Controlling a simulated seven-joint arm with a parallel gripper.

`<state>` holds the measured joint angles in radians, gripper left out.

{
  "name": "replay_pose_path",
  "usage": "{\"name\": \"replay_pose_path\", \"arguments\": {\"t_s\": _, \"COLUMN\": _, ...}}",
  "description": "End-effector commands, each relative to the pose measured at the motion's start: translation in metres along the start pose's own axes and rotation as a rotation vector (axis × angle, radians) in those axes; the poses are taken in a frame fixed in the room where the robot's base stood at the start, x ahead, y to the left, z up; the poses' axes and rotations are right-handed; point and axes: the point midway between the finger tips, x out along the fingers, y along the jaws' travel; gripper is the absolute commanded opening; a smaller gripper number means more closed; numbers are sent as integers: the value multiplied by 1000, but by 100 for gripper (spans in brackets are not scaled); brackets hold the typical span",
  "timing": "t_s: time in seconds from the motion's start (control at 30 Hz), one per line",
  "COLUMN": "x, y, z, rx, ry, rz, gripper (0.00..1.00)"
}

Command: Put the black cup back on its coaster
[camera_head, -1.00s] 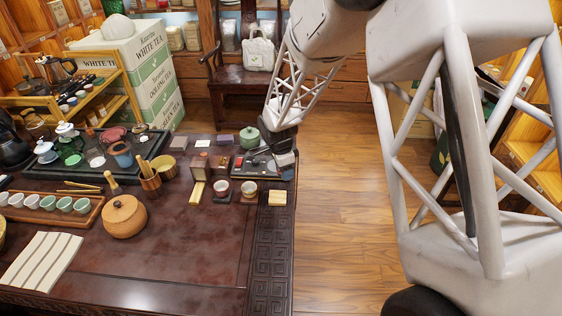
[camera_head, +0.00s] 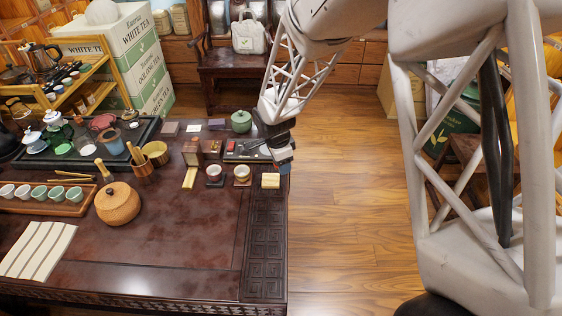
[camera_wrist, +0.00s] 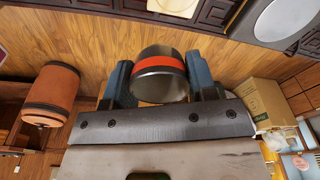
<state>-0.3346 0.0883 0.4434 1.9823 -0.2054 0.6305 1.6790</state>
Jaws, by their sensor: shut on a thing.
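My gripper (camera_wrist: 160,88) is shut on the black cup (camera_wrist: 160,82), which has an orange-red band and sits between the two blue-grey fingers in the wrist view. In the head view my gripper (camera_head: 283,158) is at the table's right edge, right of the tea tray; the cup is hard to make out there. A pale square piece (camera_head: 270,181) lies bare on the table just below and left of my gripper. It may be the coaster, but I cannot tell. Two small cups (camera_head: 214,171) (camera_head: 242,172) stand on square coasters to its left.
The dark table (camera_head: 190,240) has a carved right border and a clear front middle. A green lidded pot (camera_head: 241,121) stands behind the tray. A round wooden jar (camera_head: 118,204) stands further left. Wooden floor (camera_head: 340,220) is open right of the table.

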Motion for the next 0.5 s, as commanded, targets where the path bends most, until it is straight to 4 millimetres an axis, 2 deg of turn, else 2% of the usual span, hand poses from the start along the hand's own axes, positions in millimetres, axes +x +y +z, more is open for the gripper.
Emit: {"name": "replay_pose_path", "arguments": {"t_s": 0.5, "x": 0, "y": 5, "z": 2, "rx": -30, "ry": -1, "rz": -4, "gripper": 25}}
